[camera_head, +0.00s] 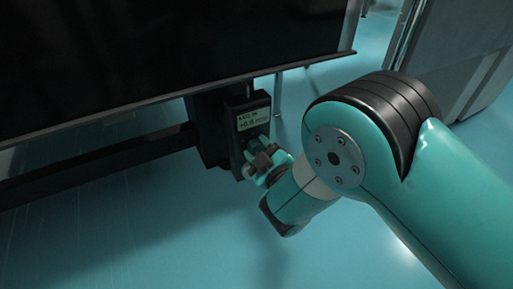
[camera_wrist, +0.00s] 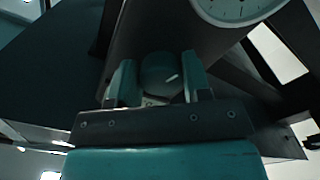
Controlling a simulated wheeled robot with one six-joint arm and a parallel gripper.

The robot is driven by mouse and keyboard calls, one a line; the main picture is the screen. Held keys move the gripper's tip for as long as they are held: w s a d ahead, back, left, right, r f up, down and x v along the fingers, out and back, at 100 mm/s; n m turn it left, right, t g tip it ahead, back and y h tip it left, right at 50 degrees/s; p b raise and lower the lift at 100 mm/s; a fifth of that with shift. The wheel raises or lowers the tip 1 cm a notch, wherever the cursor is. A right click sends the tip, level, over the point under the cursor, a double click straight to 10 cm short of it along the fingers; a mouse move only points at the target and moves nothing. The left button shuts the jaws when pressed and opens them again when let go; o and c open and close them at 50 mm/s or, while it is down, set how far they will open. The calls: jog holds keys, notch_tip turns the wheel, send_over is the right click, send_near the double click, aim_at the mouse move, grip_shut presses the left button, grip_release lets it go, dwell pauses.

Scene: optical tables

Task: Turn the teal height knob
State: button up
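The teal height knob (camera_wrist: 160,72), round with a white mark on its face, sits between the two fingers of my gripper (camera_wrist: 159,80) in the wrist view. The fingers stand apart, one on each side of it, close to its edges. Whether both touch it is not clear. In the head view my gripper (camera_head: 262,162) is at the front of a dark control box (camera_head: 238,150) below its small display (camera_head: 253,118), which appears to read +0.9. The knob is hard to make out there behind the gripper.
A large dark table (camera_head: 170,50) overhangs the box. A dark horizontal bar (camera_head: 95,160) runs left from the box. In the wrist view a white round dial (camera_wrist: 235,8) is above the knob. A grey cabinet (camera_head: 465,50) stands at the right. Open floor lies below.

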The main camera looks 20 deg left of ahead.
jog(key=c, duration=0.4)
jog(key=shift+r+n, duration=0.1)
jog(key=shift+n, duration=0.2)
jog(key=shift+r+n+p, duration=0.1)
jog(key=shift+n+p, duration=0.75)
jog(key=shift+n, duration=0.15)
jog(key=n+p, duration=0.3)
jog(key=n, duration=0.1)
jog(key=shift+a+r, duration=0.1)
jog(key=n+p, duration=0.2)
jog(key=n, duration=0.1)
jog(key=shift+s, duration=0.1)
jog(key=shift+n+p, duration=0.6)
jog(key=shift+n, duration=0.4)
